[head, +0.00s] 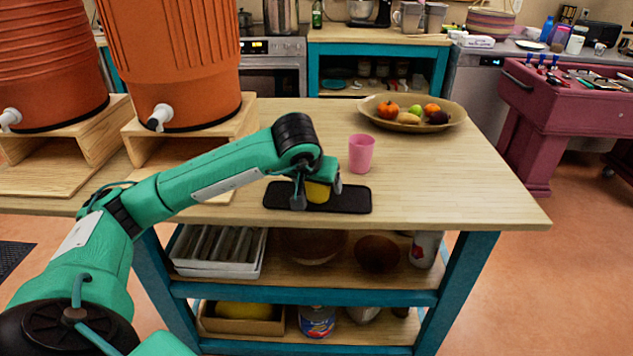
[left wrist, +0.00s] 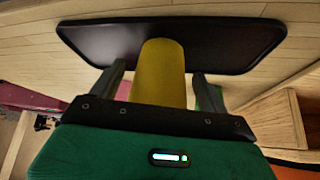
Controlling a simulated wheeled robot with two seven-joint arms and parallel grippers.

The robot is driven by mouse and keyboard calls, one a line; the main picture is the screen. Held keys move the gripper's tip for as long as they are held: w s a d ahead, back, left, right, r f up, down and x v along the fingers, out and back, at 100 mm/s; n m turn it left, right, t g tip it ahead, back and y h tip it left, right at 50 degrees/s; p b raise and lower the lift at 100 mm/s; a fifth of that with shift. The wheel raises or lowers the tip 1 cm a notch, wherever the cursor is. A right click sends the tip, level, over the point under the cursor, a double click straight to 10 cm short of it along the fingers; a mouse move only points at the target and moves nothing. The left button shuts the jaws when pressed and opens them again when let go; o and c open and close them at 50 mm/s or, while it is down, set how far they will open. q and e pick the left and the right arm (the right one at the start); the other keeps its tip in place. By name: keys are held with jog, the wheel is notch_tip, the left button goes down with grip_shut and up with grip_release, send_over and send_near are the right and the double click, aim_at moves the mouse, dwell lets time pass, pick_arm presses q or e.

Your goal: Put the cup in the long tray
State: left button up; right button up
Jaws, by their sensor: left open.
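A yellow cup (head: 318,192) stands on the long black tray (head: 352,201) near the table's front edge, as far as I can see. My left gripper (head: 317,194) is at the tray, its two fingers on either side of the yellow cup. In the left wrist view the yellow cup (left wrist: 163,75) lies between the open fingers (left wrist: 159,78), with a gap on each side, and the black tray (left wrist: 240,45) is behind it. The gripper hides part of the cup. A pink cup (head: 361,153) stands on the table just behind the tray. My right gripper is out of view.
A fruit bowl (head: 455,113) sits at the table's back right. Orange drink coolers (head: 180,60) on wooden stands fill the left side. The tabletop right of the tray is clear. Shelves below hold a white rack (head: 220,250) and bowls.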

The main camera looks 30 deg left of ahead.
pick_arm(q)
jog(key=v, duration=1.2)
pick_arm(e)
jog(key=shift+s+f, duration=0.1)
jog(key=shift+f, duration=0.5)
